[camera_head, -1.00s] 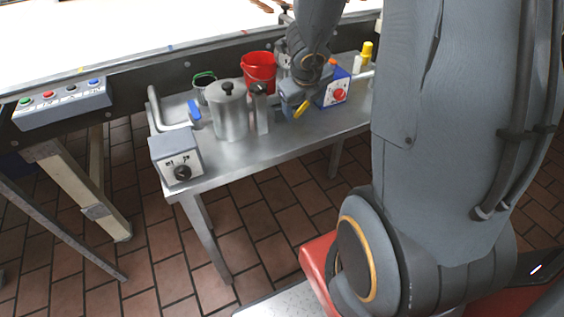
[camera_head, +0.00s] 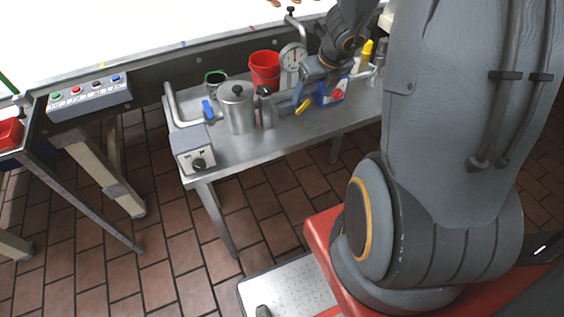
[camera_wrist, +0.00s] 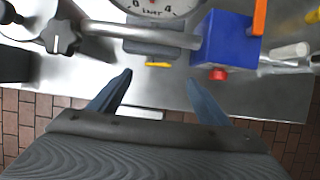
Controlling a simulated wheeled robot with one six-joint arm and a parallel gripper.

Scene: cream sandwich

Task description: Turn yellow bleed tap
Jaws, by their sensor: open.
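The yellow bleed tap (camera_head: 303,106) is a small yellow lever low at the front of the steel bench's pipework. In the wrist view it (camera_wrist: 158,64) lies below the pipe and dial, centred between my fingers and a little beyond their tips. My gripper (camera_wrist: 160,82) is open and empty, with one blue-grey finger on each side. In the head view my gripper (camera_head: 295,101) is over the bench, close to the tap. Whether a finger touches the tap cannot be told.
A blue box (camera_head: 330,92) with a red knob is right of the tap. A dial gauge (camera_head: 293,57) stands behind. A steel pot (camera_head: 238,108), red bucket (camera_head: 265,70) and grey control box (camera_head: 194,148) are left. A horizontal pipe (camera_wrist: 155,34) crosses above the tap.

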